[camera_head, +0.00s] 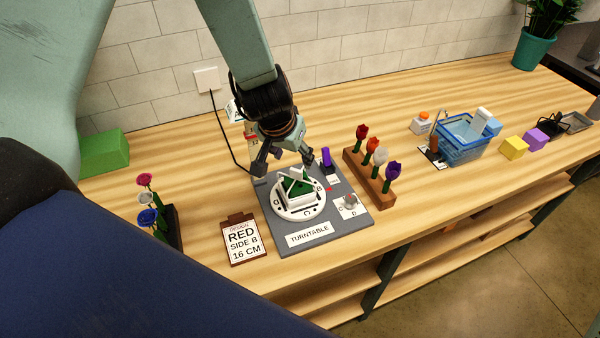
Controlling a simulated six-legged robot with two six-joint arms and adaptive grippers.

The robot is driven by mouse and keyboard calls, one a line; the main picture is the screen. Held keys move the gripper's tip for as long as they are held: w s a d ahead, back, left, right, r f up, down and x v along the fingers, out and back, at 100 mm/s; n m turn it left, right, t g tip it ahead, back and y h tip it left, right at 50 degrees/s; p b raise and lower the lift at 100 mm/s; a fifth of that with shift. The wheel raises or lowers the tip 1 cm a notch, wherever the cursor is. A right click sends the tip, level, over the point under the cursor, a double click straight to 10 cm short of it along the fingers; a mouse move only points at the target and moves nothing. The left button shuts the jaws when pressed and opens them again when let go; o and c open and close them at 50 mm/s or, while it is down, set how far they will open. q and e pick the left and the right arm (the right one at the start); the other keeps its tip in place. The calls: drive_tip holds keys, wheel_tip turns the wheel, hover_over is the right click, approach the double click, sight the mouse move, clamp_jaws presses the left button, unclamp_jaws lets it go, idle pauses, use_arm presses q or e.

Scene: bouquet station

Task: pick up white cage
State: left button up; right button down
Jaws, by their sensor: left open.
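The white cage (296,200) sits on the round white disc of the turntable (283,236), with green material showing inside its frame. The disc carries letters around its rim. My left gripper (284,163) is open, pointing down just above and behind the cage, with its fingers spread to either side. It holds nothing, and I cannot tell whether a finger touches the cage. The back of the disc is partly hidden by the gripper. My right gripper is not in view.
A purple cylinder (326,158) stands at the turntable's back right. A wooden block (372,182) with several flowers is to the right. A blue basket (462,147) and yellow block (514,148) are farther right.

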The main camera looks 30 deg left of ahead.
sight(296, 171)
use_arm(q)
drive_tip(key=shift+s+a+f+b, duration=0.1)
drive_tip(key=shift+s+f+b, duration=0.1)
drive_tip(key=shift+f+b, duration=0.5)
drive_tip(key=shift+f, duration=0.4)
drive_tip(key=shift+w+f, duration=0.2)
drive_tip(key=b+x, duration=0.2)
drive_tip(key=x, duration=0.2)
drive_tip(key=shift+s+f+b, duration=0.15)
drive_tip(key=shift+b, duration=0.2)
drive_tip(key=shift+f, duration=0.3)
drive_tip(key=shift+w, duration=0.35)
drive_tip(key=shift+c, duration=1.5)
drive_tip(key=shift+s, duration=0.25)
drive_tip(key=c, duration=0.5)
drive_tip(key=shift+c, duration=1.2)
drive_tip(key=shift+w, duration=0.2)
drive_tip(key=shift+r, duration=0.15)
